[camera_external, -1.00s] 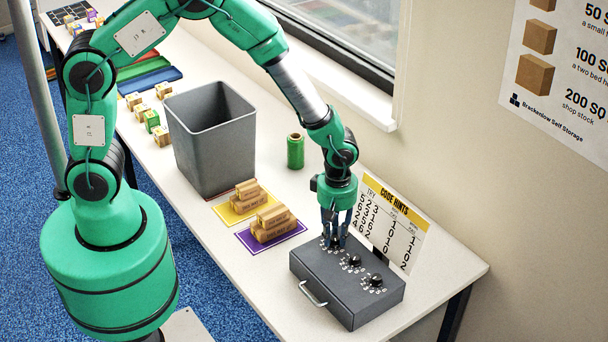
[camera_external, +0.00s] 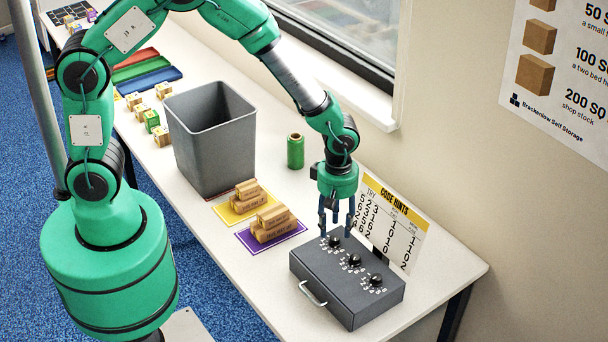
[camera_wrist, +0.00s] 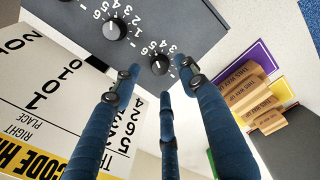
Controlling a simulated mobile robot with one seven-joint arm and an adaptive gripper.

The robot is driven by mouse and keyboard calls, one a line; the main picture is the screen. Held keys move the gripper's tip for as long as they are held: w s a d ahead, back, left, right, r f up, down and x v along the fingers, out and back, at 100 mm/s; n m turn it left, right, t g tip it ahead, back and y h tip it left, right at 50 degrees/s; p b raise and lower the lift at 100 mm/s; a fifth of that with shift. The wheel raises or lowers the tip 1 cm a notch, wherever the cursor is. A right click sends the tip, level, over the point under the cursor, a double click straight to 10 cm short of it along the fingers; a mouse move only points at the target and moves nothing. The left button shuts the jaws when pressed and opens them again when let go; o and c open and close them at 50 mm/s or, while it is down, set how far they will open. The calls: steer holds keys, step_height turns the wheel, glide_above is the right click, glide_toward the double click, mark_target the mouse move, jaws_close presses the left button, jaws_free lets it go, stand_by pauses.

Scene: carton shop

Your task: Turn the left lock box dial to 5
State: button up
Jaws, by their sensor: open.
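The grey lock box (camera_external: 330,290) sits near the right end of the table, with three black dials in a row on its top. The left dial (camera_external: 334,241) is the one nearest my gripper (camera_external: 336,229). My three blue fingers are spread open above and around this dial, and nothing is held. In the wrist view the left dial (camera_wrist: 159,64) shows between the fingertips, apart from them, with white numbers around it. The number its pointer faces is too small to read surely. The middle dial (camera_wrist: 114,29) is also in the wrist view; the right dial (camera_external: 376,280) shows in the external view.
A CODE HINTS board (camera_external: 392,222) stands close behind the box. Stacked wooden blocks lie on a purple mat (camera_external: 246,241) and a yellow mat (camera_external: 226,214) to its left. A grey bin (camera_external: 210,145) and green spool (camera_external: 295,152) stand farther back.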

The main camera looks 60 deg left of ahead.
mark_target(334, 237)
step_height(334, 237, up, 8)
stand_by(0.4)
steer(key=shift+r, duration=0.1)
stand_by(0.5)
steer(key=s+a+r+m+t+b, duration=0.1)
steer(key=s+a+r+m+b, duration=0.2)
steer(key=a+r, duration=0.55)
steer(key=s+a+r+m+t, duration=0.25)
steer(key=a+r+m, duration=0.35)
steer(key=r, duration=0.4)
steer(key=s+a+r+m+t+b, duration=0.1)
steer(key=s+a+r+m, duration=0.1)
steer(key=s+a, duration=0.4)
steer(key=s+a+r+m+t+b, duration=0.1)
steer(key=s+a+m, duration=0.4)
steer(key=s, duration=0.5)
step_height(334, 237, up, 2)
steer(key=shift+a+r+m+b, duration=0.1)
steer(key=shift+a+m+b, duration=0.2)
steer(key=shift+a+b, duration=0.25)
